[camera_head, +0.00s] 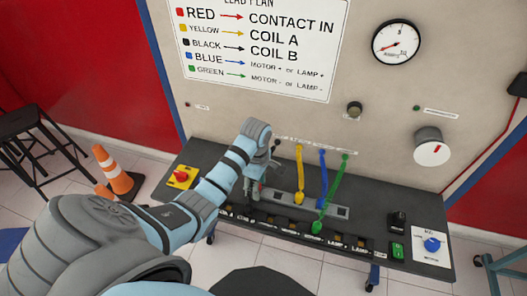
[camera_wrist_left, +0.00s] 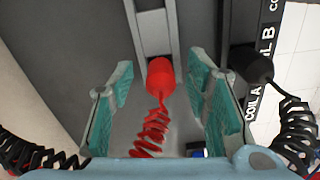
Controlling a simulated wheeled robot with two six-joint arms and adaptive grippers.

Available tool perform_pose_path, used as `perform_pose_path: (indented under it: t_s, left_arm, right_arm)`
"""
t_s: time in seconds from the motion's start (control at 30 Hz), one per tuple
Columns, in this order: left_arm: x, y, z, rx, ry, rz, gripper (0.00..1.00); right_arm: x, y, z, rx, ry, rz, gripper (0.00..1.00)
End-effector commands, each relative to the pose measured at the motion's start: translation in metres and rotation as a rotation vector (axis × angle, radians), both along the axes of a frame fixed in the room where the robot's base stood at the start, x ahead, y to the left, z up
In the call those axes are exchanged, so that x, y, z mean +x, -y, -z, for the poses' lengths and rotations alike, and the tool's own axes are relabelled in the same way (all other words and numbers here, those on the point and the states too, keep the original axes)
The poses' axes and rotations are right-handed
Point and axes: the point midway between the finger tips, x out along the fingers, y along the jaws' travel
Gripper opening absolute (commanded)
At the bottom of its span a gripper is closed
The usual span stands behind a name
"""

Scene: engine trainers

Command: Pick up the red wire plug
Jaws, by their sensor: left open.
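The red wire plug (camera_wrist_left: 160,77) shows in the left wrist view, with its coiled red lead (camera_wrist_left: 152,132) hanging towards the camera. It sits by a grey rail (camera_wrist_left: 153,32) on the dark bench. My left gripper (camera_wrist_left: 161,68) is open, with one teal-padded finger on each side of the plug and visible gaps between. In the head view my left gripper (camera_head: 254,191) is low over the left part of the bench, and the arm largely hides the red plug there. My right gripper is not in view.
A black plug (camera_wrist_left: 252,65) stands right of the gripper in the wrist view. Yellow (camera_head: 299,197), blue (camera_head: 323,200) and green (camera_head: 317,226) plugs with leads stand to the right in the head view. A red stop button (camera_head: 181,176) is at the bench's left end. The panel (camera_head: 290,120) rises behind.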

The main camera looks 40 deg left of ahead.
Motion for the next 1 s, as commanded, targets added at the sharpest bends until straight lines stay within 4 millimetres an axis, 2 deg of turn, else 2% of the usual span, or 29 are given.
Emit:
perform_pose_path:
  t_s: [0.1, 0.37, 0.77, 1.0]
  left_arm:
    - [0.000, 0.000, 0.000, 0.000, 0.000, 0.000, 0.42]
    - [0.001, 0.001, -0.001, 0.000, 0.000, 0.003, 0.01]
    - [0.002, 0.002, -0.003, 0.000, 0.001, 0.005, 0.00]
    - [0.006, 0.006, -0.017, -0.001, 0.001, 0.016, 0.00]
  right_arm:
    - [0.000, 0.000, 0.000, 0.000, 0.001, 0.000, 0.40]
    - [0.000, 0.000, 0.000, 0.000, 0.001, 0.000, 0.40]
    - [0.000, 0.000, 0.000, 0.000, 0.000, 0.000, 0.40]
    - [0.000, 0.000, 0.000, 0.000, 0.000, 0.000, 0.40]
